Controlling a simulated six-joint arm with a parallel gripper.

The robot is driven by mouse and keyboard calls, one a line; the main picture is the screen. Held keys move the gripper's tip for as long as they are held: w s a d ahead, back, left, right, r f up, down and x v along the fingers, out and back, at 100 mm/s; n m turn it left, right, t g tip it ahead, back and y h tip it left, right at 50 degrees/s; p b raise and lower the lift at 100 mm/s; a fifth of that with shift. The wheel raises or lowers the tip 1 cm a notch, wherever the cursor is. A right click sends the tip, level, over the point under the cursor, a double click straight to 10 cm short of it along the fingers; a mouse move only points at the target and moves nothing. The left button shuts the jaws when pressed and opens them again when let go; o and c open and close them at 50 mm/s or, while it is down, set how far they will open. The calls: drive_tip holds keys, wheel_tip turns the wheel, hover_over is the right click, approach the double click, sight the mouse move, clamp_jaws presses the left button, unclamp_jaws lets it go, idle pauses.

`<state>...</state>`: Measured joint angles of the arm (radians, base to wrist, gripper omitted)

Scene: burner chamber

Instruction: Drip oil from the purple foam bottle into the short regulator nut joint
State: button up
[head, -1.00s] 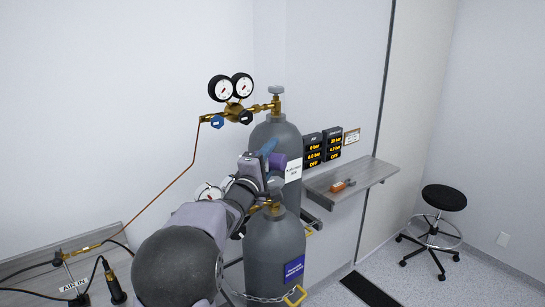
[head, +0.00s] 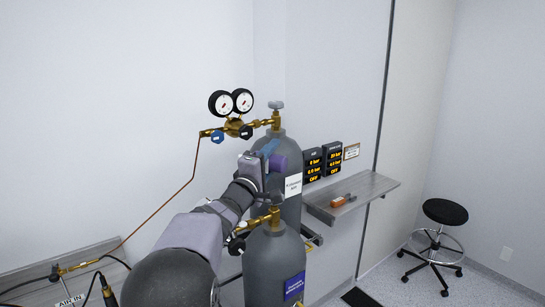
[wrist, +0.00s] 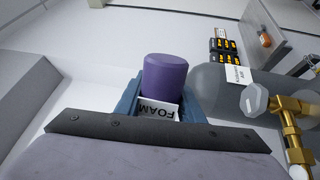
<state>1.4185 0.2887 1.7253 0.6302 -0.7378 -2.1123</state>
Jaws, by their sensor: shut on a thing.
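My gripper (head: 264,162) is shut on the purple foam bottle (head: 278,162), high in front of the tall grey cylinder (head: 287,148). In the wrist view the bottle (wrist: 165,76) stands out between blue fingers, with a white FOAM label at its base. I see no drop of oil. The short cylinder (head: 274,262) stands nearer, below the gripper. Its brass valve and joint (head: 262,218) are partly hidden by my arm. The bottle is apart from this joint. A brass fitting (wrist: 291,118) with a grey knob shows at the right of the wrist view; I cannot tell which cylinder it is on.
The tall cylinder carries a brass regulator (head: 234,126) with two gauges and a copper pipe to the left. Displays (head: 323,160) hang behind. A wall shelf (head: 372,190) holds a small orange item (head: 338,202). A stool (head: 440,212) stands far right.

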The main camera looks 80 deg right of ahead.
drive_tip(key=m+g, duration=0.1)
drive_tip(key=m, duration=0.3)
drive_tip(key=shift+f+m, duration=0.15)
drive_tip(key=shift+m, duration=0.25)
drive_tip(key=shift+y, duration=0.3)
drive_tip(key=shift+f+m+g+y, duration=0.15)
drive_tip(key=shift+m+g+y, duration=0.1)
drive_tip(key=shift+m, duration=1.2)
drive_tip(key=shift+f+m+g+y, duration=0.15)
drive_tip(key=shift+m+g, duration=0.1)
drive_tip(key=shift+m, duration=1.2)
drive_tip(key=m, duration=0.2)
drive_tip(key=m+y, duration=0.1)
drive_tip(key=m, duration=0.2)
drive_tip(key=shift+w+f+g, duration=0.15)
drive_tip(key=shift+f+g, duration=0.05)
drive_tip(key=shift+g, duration=0.1)
drive_tip(key=shift+m, duration=0.3)
